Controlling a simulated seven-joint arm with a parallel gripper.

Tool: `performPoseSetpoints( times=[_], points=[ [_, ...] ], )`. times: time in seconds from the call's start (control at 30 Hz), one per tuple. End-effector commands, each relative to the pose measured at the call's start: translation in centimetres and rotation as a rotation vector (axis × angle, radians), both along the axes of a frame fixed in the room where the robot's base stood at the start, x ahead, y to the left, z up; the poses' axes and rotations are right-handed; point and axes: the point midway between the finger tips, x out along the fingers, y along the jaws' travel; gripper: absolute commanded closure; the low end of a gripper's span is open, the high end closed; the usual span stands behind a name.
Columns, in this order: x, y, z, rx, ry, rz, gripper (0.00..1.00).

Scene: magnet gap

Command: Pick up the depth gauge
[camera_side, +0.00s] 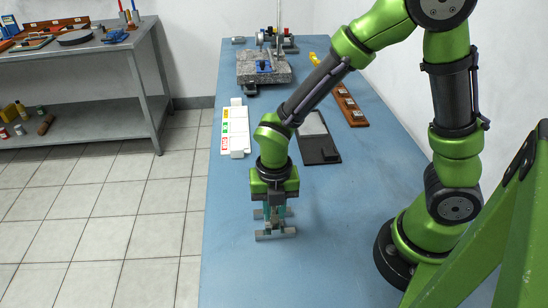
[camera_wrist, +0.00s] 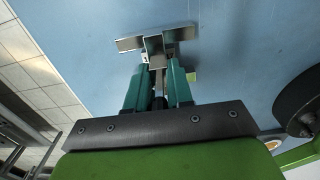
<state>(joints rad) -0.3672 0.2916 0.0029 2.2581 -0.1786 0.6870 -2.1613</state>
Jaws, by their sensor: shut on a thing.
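The depth gauge (camera_side: 275,234) is a silver-grey metal tool with a wide crossbar at its foot. It is at the near part of the blue table, directly below my gripper (camera_side: 275,216). In the wrist view its crossbar (camera_wrist: 156,39) lies just beyond the fingertips, with a narrow stem running back between the fingers. My gripper (camera_wrist: 157,68) has teal fingers and is shut on the depth gauge, pointing down. The fingers hide part of the stem. I cannot tell whether the crossbar touches the table.
On the blue table (camera_side: 330,240), a white panel (camera_side: 236,128), a dark tray (camera_side: 318,148) and a wooden block (camera_side: 349,105) lie farther back. A granite block (camera_side: 264,68) stands behind them. A grey bench (camera_side: 95,60) is at left. The table's near part is clear.

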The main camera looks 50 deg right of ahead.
Motion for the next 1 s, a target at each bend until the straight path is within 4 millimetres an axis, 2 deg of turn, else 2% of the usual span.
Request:
performPoseSetpoints(
  times=[0.13,0.23,0.5,0.7,0.83,1.0],
  points=[
    [0.1,0.0,0.3,0.001,-0.002,0.0,1.0],
    [0.1,0.0,1.3,0.002,-0.005,0.0,1.0],
    [0.2,0.0,6.7,0.003,-0.008,-0.001,1.0],
    [0.1,0.0,9.4,0.001,-0.004,0.0,1.0],
    [0.1,0.0,9.5,0.0,0.0,0.0,1.0],
    [0.2,0.1,8.3,-0.001,0.003,0.0,1.0]
  ],
)
